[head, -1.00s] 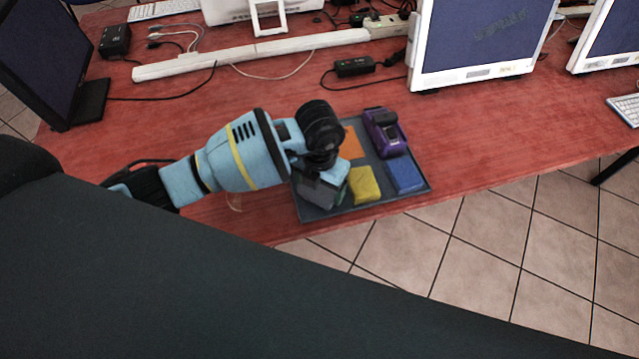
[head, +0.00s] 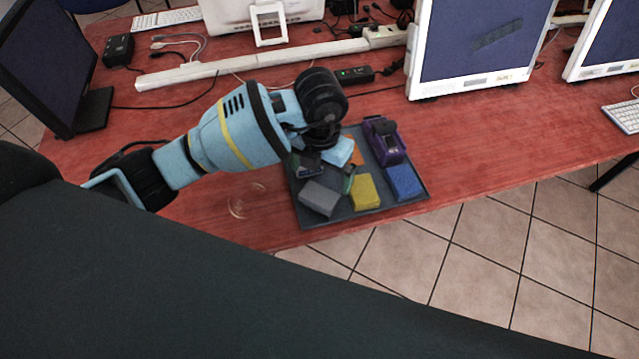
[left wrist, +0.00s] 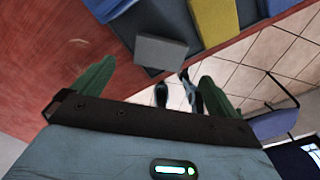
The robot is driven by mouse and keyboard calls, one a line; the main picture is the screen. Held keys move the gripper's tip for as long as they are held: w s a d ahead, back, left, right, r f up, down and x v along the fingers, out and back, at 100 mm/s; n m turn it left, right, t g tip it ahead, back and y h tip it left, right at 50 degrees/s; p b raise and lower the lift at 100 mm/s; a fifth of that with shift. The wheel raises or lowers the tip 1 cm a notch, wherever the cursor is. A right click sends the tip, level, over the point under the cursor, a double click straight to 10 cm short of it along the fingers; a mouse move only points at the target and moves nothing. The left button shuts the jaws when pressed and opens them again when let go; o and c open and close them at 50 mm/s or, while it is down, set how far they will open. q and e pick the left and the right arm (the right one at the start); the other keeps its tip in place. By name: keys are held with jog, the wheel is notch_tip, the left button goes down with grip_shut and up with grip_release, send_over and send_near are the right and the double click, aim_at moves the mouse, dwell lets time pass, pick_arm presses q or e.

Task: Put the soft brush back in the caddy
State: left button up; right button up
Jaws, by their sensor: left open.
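The dark grey tray (head: 333,214) lies near the table's front edge. A grey block (head: 320,198), a yellow block (head: 365,191) and a blue block (head: 405,182) lie along its front side. A purple holder (head: 388,148) with a dark top stands at its back right. I cannot tell which item is the soft brush. My left gripper (head: 328,172) is above the tray's left part, open and apparently empty. In the left wrist view its green fingers (left wrist: 156,75) are apart, with the grey block (left wrist: 160,52) beyond them. My right gripper is not in view.
An orange piece (head: 353,146) is partly hidden behind my gripper. The left monitor (head: 50,65), the middle monitor (head: 480,45) and a white cable channel (head: 250,60) stand farther back. The table right of the tray is clear; floor lies past the front edge.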

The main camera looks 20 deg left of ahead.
pick_arm(q)
notch_tip(320, 180, up, 4)
jog(key=shift+f, duration=0.1)
dwell(0.4)
